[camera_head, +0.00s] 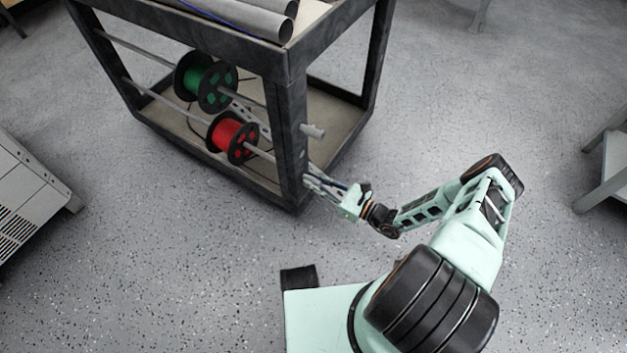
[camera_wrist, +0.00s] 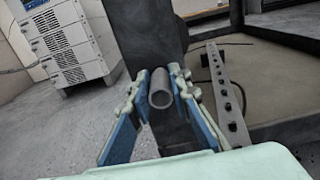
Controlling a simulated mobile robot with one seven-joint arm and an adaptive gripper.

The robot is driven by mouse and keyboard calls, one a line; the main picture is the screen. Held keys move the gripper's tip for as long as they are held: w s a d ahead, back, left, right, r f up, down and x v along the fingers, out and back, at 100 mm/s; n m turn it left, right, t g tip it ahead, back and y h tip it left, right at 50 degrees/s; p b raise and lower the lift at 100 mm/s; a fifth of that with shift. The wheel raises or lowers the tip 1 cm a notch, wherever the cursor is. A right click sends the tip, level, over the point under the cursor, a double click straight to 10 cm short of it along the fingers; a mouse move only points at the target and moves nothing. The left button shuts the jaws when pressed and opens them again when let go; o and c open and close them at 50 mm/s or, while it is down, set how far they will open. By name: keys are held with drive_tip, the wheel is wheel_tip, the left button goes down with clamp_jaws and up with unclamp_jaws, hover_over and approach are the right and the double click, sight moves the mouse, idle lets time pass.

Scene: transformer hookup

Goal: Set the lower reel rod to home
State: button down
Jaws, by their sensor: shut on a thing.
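The lower reel rod (camera_head: 262,155) is a grey tube running through the red reel (camera_head: 232,137) low in the dark cart frame. In the wrist view the open round end of the lower rod (camera_wrist: 161,92) faces me, in front of the dark corner post (camera_wrist: 152,35). My gripper (camera_head: 311,178) is beside that post and shut on the rod end. Its blue-padded fingers show on both sides of the rod (camera_wrist: 160,98). The upper reel rod (camera_head: 313,130) passes through the green reel (camera_head: 207,81), and its end sticks out past the post.
The cart's top (camera_head: 285,52) carries grey tubes (camera_head: 245,15). A perforated metal bar (camera_wrist: 226,95) stands right of my fingers in the wrist view. A grey-white cabinet (camera_head: 28,195) is at the left, and a table leg (camera_head: 602,180) at the right. The floor around the cart is open.

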drive_tip(key=shift+w+a, duration=0.15)
drive_tip(key=shift+w, duration=0.05)
drive_tip(key=c, duration=1.8)
unclamp_jaws()
drive_tip(key=shift+o, duration=0.2)
drive_tip(key=shift+s, duration=0.1)
drive_tip(key=v, duration=1.2)
